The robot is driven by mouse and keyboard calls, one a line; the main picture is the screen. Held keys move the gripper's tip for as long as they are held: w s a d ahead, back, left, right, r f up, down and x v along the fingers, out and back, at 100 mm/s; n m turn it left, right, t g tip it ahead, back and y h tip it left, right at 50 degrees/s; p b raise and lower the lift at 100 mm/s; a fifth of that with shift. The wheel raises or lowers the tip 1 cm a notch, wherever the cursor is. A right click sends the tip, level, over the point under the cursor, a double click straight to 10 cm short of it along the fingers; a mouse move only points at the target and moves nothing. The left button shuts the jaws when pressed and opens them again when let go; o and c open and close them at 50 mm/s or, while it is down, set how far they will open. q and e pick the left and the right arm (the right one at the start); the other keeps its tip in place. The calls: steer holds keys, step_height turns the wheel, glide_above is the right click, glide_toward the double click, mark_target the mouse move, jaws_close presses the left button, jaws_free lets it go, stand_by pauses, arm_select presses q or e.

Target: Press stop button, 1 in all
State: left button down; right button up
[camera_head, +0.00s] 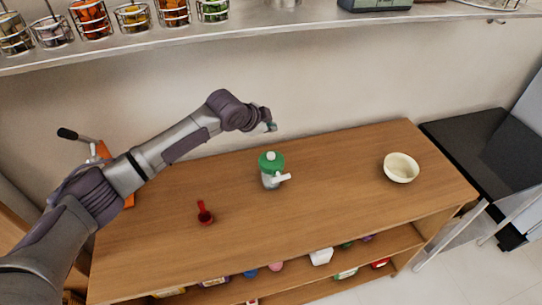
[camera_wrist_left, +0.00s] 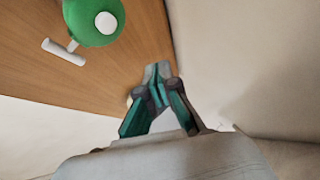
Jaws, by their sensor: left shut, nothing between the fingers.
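A small device with a green top (camera_head: 272,160) stands upright on the wooden counter (camera_head: 330,175). It has a white round knob on top, a pale body and a white handle on its right side. I cannot tell which part is the stop button. My left gripper (camera_head: 273,127) is shut and empty. It is above and behind the device, apart from it. Its closed fingers (camera_wrist_left: 158,72) show in the left wrist view. My right gripper is in neither view.
A red scoop (camera_head: 204,213) lies left of the device. A cream bowl (camera_head: 401,168) stands at the right. An orange object (camera_head: 101,150) is partly behind my left arm. A shelf (camera_head: 300,35) with jars runs along the wall above. The counter around the device is clear.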

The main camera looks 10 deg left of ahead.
mark_target(270, 156)
arm_select(q)
step_height(270, 156, down, 7)
steer(key=b, duration=0.5)
steer(key=shift+f+b, duration=0.35)
steer(key=shift+f, duration=0.1)
steer(key=shift+f, duration=0.15)
stand_by(0.7)
steer(key=shift+f, duration=0.25)
steer(key=shift+f, duration=0.55)
stand_by(0.7)
steer(key=shift+r, duration=0.1)
steer(key=shift+r+p, duration=0.75)
steer(key=shift+r, duration=0.1)
steer(key=shift+r, duration=0.15)
